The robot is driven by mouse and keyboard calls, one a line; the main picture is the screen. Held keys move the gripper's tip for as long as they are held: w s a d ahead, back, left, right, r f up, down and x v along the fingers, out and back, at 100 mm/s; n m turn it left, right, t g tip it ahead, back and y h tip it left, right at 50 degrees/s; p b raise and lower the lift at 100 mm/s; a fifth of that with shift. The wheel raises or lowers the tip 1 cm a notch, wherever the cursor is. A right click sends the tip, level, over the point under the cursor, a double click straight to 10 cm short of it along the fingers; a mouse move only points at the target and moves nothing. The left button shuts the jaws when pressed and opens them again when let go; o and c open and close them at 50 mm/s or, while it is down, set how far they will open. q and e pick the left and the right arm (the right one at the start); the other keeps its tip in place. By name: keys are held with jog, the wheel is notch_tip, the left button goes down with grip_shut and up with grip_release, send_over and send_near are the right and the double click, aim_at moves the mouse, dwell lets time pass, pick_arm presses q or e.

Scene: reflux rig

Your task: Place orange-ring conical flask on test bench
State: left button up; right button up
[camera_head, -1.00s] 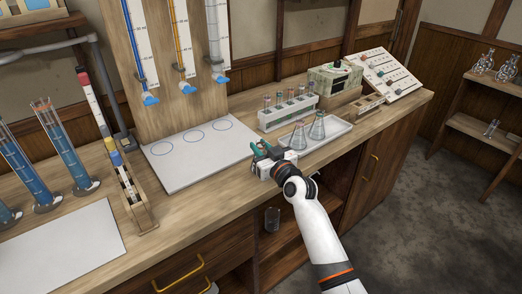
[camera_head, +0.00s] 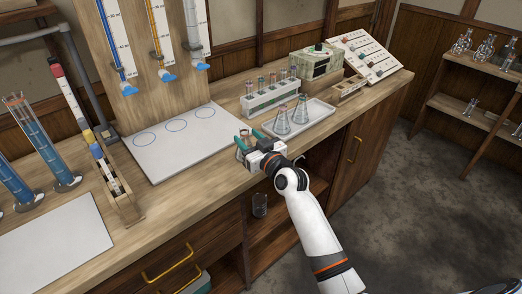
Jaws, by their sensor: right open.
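Two conical flasks stand upright on a white tray (camera_head: 322,117) on the wooden bench (camera_head: 205,201): a front one (camera_head: 282,123) and one behind it to the right (camera_head: 301,111). Their ring colours are too small to tell apart surely. My right gripper (camera_head: 245,143) is open over the bench's front part, left of the tray and apart from both flasks. A small brownish, glassy shape shows at its fingertips; I cannot tell whether it is a flask. The gripper body and wrist hide part of the bench edge. My left gripper is not in view.
A white rack of tubes (camera_head: 271,97) stands behind the tray. A white board with blue circles (camera_head: 180,150) lies left of my gripper. A small wooden holder (camera_head: 121,205) and tall blue cylinders (camera_head: 45,143) stand farther left. A beaker (camera_head: 260,205) sits on the shelf below.

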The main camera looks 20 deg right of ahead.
jog(key=v, duration=1)
jog(key=s+a+f+g+h, duration=0.1)
jog(key=s+f+g, duration=0.35)
jog(key=f, duration=0.95)
jog(key=s+a+f+g+h, duration=0.1)
jog(key=s+f+g, duration=0.1)
jog(key=s+f, duration=0.95)
jog(key=s+f+g+h, duration=0.1)
jog(key=s+f+g, duration=0.15)
jog(key=f, duration=1.45)
jog(key=s+d+f+g, duration=0.1)
jog(key=s+f+g, duration=0.2)
jog(key=s+f, duration=0.4)
jog(key=s+d+f+g, duration=0.2)
jog(key=s+f, duration=0.6)
jog(key=s, duration=1.5)
jog(key=g, duration=0.2)
jog(key=shift+g+h+p, duration=0.3)
jog(key=shift+h, duration=0.1)
